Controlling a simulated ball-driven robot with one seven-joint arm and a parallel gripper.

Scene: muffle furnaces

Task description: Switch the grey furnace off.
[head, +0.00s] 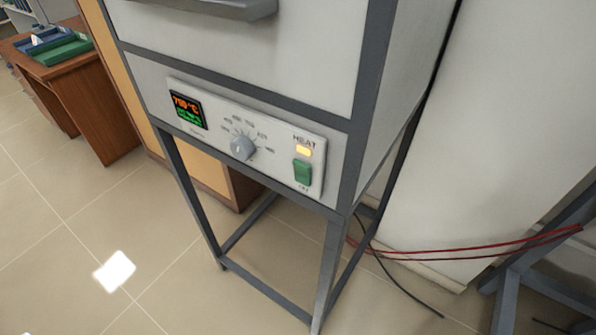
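The grey furnace (240,75) stands on a dark grey metal frame in the middle of the head view. Its control panel (215,125) faces me. A display (187,109) on the panel's left is lit, with an orange figure that looks like 700 °C and a green line below. A round grey dial (242,148) sits in the panel's middle. On the right, the HEAT lamp (304,149) glows yellow-orange. Below it is a green rocker switch (302,171); I cannot tell which side is pressed. My gripper is not in view.
A wooden desk (90,85) with a green tray (62,50) and a blue tray stands at the far left. Red cables (470,252) and a black cable run at the right, near another metal stand (520,270). The tiled floor at the left is clear.

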